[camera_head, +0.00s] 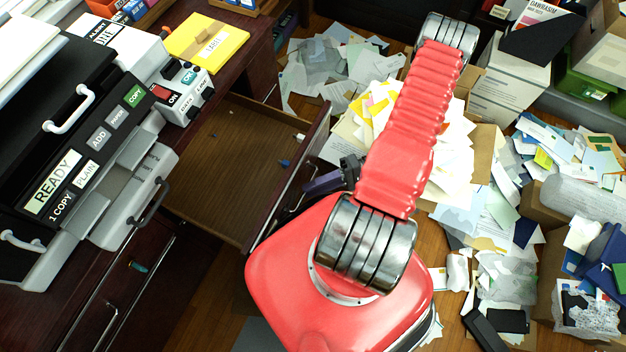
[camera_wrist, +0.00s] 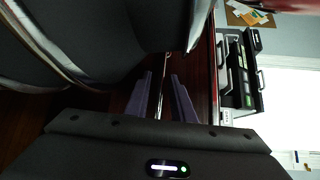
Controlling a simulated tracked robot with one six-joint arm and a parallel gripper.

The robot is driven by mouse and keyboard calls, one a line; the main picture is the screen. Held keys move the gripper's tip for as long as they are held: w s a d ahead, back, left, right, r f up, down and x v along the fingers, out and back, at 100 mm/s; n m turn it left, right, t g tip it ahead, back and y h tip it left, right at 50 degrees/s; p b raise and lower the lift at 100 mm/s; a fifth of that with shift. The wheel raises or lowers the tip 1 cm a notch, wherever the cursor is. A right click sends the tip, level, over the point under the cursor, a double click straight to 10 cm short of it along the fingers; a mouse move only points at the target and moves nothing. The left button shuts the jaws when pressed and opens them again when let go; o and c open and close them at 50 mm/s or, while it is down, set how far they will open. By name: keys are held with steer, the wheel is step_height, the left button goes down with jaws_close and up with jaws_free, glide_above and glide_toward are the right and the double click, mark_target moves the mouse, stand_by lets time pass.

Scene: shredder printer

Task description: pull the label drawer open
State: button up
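A dark wooden desk drawer (camera_head: 215,165) stands pulled out, its brown inside showing with a few small items in it. I cannot read a label on it. Its front panel (camera_head: 313,135) faces my arm. My gripper (camera_head: 312,186) is at the outer side of this front, partly hidden by my red arm. In the wrist view, the two purple fingers of my gripper (camera_wrist: 161,85) are apart. A thin metal bar (camera_wrist: 160,100), seemingly the drawer handle, shows in the gap between them. I cannot tell whether either finger touches it.
A copier (camera_head: 70,190) with a READY sign stands on the desk at left. A yellow folder (camera_head: 207,42) lies on the desk behind the drawer. Heaped paper (camera_head: 385,110) and boxes (camera_head: 510,85) crowd the floor at right. Another closed drawer with a handle (camera_head: 105,325) is below the copier.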

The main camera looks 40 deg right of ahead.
steer(key=shift+o, duration=0.5)
steer(key=shift+w+d, duration=0.1)
steer(key=v, duration=1.3)
steer(key=shift+d, duration=0.35)
